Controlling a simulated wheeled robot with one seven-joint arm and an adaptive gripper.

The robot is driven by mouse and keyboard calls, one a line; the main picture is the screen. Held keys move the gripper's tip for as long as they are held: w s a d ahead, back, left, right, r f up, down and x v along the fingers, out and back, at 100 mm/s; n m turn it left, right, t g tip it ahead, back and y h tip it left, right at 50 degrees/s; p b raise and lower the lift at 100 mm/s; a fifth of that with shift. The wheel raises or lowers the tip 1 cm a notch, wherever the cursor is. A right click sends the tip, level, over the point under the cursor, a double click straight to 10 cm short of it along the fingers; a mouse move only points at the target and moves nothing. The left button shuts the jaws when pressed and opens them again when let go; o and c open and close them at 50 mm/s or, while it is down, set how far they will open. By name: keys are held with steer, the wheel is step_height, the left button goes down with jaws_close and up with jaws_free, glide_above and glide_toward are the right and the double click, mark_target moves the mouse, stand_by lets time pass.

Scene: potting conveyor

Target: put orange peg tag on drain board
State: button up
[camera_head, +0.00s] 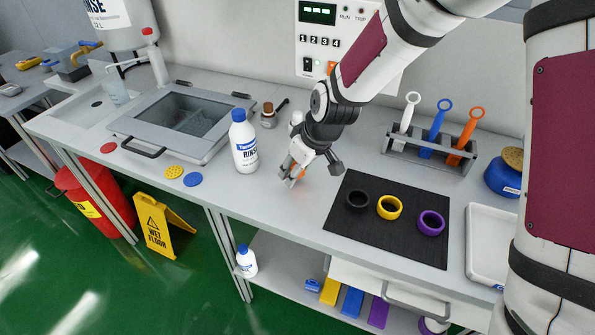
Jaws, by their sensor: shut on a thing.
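My gripper (292,176) is over the bench top, between the white rinse bottle and the black mat. It is shut on a small orange piece (300,173), which I take to be the orange peg tag. The fingers hide most of it, so its shape is unclear. I cannot tell whether it touches the bench. A pale recessed surface with a small dark hole, which looks like the drain board (78,113), lies at the far left beside the lidded sink. It is well apart from my gripper.
A white bottle with a blue cap (244,147) stands left of my gripper. Red, yellow and blue discs (174,172) lie by the front edge. The sink lid (176,125) has a handle. The black mat (350,225) holds three rings. A rack (431,154) holds coloured ring-topped tools.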

steer(key=shift+f, duration=0.45)
steer(key=shift+f, duration=0.15)
steer(key=o, duration=1)
steer(key=p+v, duration=0.1)
steer(key=v, duration=1.1)
steer(key=s+d+r+m+h, duration=0.3)
steer(key=s+d+r+m, duration=0.2)
steer(key=s+d+r, duration=0.6)
steer(key=s+d+m, duration=0.1)
steer(key=s+d, duration=0.1)
steer(key=s, duration=0.3)
steer(key=s+d+m, duration=0.2)
steer(key=s+d, duration=0.1)
steer(key=s, duration=0.2)
steer(key=s+d+r+m, duration=0.1)
steer(key=s+d, duration=0.1)
steer(key=s, duration=0.3)
steer(key=shift+d+r+t, duration=0.15)
steer(key=shift+d+t, duration=0.25)
